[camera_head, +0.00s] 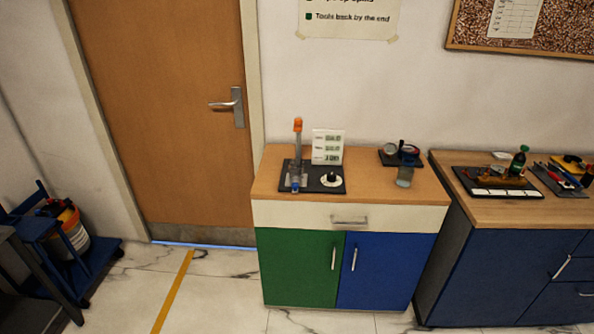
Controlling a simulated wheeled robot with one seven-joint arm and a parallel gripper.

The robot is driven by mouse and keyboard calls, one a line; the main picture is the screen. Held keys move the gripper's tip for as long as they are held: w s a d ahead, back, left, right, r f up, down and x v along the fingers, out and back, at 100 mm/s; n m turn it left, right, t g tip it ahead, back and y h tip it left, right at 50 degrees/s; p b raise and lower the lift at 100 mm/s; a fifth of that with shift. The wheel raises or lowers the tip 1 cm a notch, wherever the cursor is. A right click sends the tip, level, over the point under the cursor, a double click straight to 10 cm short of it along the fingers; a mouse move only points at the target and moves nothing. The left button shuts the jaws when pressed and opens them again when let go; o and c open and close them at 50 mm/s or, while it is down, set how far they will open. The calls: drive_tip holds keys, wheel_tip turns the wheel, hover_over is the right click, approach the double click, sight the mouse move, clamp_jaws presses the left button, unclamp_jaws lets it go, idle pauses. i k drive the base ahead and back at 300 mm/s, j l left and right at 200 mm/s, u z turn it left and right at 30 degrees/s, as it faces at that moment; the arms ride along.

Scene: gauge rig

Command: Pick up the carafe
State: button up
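A small clear greyish vessel (404,178) stands upright near the right end of the wooden top of the middle cabinet (225,188). It looks like the carafe, but it is too small to be sure. It stands in front of a dark tray (385,159) that holds a round gauge-like piece (390,149) and a dark blue and red item (409,151). My gripper is not in view.
A black board (312,187) bears an orange-topped column (297,125) and a dial (331,180); a white card (327,147) stands behind. A second cabinet (490,250) holds tools and a green bottle (518,162). The floor in front (225,295) is clear. A blue trolley (100,262) stands left.

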sight(406, 172)
drive_tip(key=i+l+u, duration=0.45)
drive_tip(key=i+l, duration=0.15)
drive_tip(key=i+l+u, duration=0.25)
drive_tip(key=i+l, duration=0.15)
drive_tip(key=i+l+u, duration=0.2)
drive_tip(key=l, duration=0.25)
drive_tip(key=i+l+u, duration=0.25)
drive_tip(key=l, duration=0.25)
